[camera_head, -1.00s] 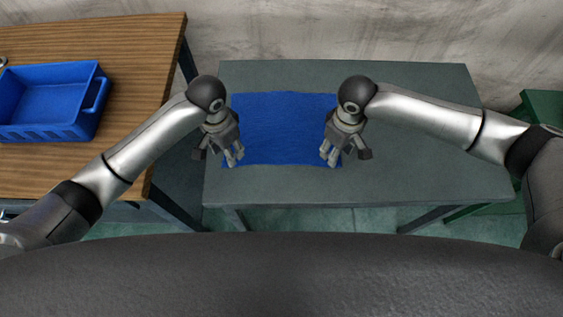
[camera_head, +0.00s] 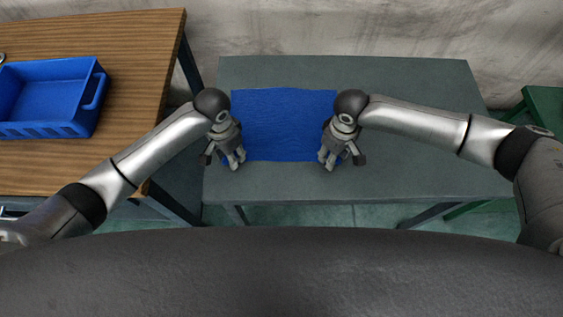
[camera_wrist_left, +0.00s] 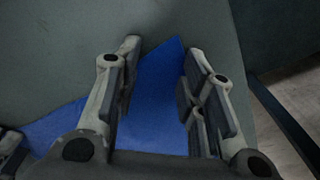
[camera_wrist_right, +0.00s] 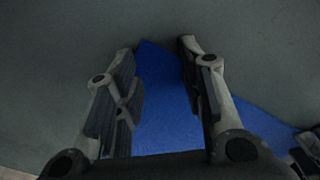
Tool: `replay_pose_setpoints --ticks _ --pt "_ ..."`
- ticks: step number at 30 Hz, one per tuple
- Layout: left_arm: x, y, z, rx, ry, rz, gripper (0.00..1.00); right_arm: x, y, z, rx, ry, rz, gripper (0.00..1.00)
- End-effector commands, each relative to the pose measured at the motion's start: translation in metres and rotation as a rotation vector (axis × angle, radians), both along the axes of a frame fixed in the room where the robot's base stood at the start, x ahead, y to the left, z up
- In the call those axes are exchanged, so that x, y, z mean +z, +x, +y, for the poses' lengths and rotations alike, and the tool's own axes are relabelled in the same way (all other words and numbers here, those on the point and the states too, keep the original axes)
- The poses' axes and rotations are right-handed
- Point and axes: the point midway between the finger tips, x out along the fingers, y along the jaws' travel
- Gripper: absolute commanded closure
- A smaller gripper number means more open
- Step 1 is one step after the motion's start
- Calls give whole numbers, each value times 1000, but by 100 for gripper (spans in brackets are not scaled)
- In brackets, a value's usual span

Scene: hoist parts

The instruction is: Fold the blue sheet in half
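The blue sheet (camera_head: 283,122) lies flat and spread out on the grey table. My left gripper (camera_head: 236,166) is at its near left corner and my right gripper (camera_head: 326,165) at its near right corner. In the left wrist view, the sheet's corner (camera_wrist_left: 160,85) shows between the open, parted fingers (camera_wrist_left: 160,60). In the right wrist view, the other corner (camera_wrist_right: 160,85) shows between the open fingers (camera_wrist_right: 158,55). I cannot tell how far the fingertips are above the table. The sheet's side edges are partly hidden by the grippers.
The grey table (camera_head: 420,120) is bare right of the sheet, apart from my right arm over it. A wooden table (camera_head: 135,60) stands at the left with a blue crate (camera_head: 50,128) on it. A green object (camera_head: 540,105) stands at the far right. A wall is behind.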

Motion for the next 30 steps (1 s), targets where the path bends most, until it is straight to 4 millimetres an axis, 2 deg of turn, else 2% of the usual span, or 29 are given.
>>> replay_pose_setpoints --ticks 2,15,30 --pt "-1 -1 0 0 1 2 71 -1 -1 -1 0 -1 2 71" --pt "-3 -1 0 0 1 3 99 -3 -1 -1 -1 -2 2 99" --pt "-3 -1 1 1 4 3 100 -3 -1 -2 -1 -4 3 100"
